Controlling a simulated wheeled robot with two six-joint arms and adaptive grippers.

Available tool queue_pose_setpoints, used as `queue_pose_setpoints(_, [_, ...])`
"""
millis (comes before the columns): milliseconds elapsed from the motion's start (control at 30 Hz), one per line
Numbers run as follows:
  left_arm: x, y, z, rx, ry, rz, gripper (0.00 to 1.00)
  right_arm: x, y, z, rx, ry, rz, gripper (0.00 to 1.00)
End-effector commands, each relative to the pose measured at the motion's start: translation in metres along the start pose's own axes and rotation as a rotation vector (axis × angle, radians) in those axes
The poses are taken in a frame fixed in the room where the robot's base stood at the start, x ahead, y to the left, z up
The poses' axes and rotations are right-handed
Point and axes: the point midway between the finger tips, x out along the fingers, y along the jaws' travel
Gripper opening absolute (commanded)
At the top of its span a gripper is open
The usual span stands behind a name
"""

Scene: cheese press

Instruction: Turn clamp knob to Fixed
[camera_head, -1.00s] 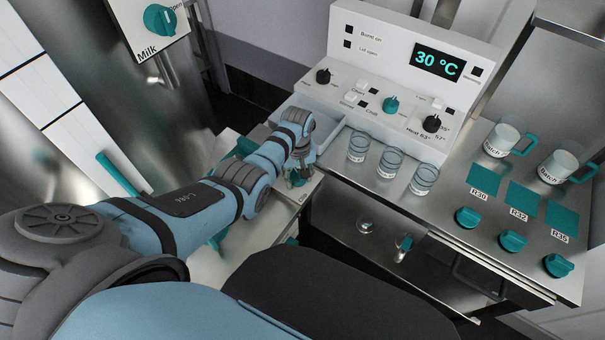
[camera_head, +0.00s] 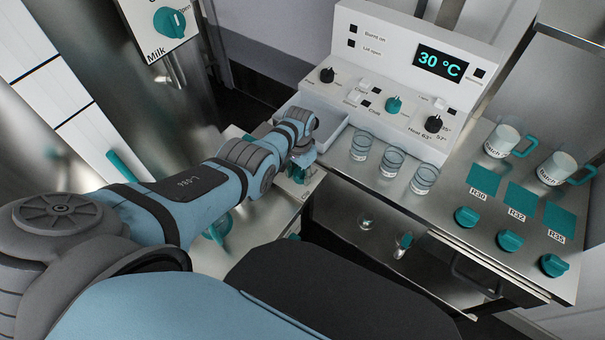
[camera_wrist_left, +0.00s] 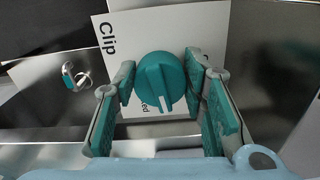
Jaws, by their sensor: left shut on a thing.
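The clamp knob (camera_wrist_left: 160,80) is a round teal knob with a raised grip bar, on a white plate (camera_wrist_left: 213,33) marked "Clip" in the left wrist view. Its white mark points downward, close beside a partly hidden label ending in "ed". My left gripper (camera_wrist_left: 158,76) is shut on the knob, with one finger on each side. In the head view my left gripper (camera_head: 298,168) is at the corner of the metal counter, and the knob is mostly hidden there. My right gripper is not in view.
Several glasses (camera_head: 392,161) stand on the counter right of my left gripper. A white open tray (camera_head: 322,118) lies just behind it. The control panel (camera_head: 420,65) reads 30 °C. A teal handle (camera_head: 217,229) is below my left forearm.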

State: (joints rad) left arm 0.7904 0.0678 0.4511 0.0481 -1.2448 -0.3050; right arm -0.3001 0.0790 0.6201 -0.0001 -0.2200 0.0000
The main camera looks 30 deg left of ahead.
Motion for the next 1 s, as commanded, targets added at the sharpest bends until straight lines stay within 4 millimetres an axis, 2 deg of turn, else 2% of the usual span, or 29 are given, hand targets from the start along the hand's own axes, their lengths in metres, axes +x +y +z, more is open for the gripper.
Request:
queue_pose_setpoints(33, [-0.0037, -0.003, -0.0045, 0.039, 0.013, -0.007, 0.11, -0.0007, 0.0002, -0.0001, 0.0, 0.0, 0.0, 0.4])
queue_pose_setpoints(600, [-0.0032, -0.0028, -0.0058, 0.534, 0.014, -0.006, 0.11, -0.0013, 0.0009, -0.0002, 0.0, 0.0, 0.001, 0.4])
queue_pose_setpoints(1000, [-0.003, -0.002, -0.0061, 0.687, 0.014, -0.004, 0.11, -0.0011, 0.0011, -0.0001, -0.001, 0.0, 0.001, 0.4])
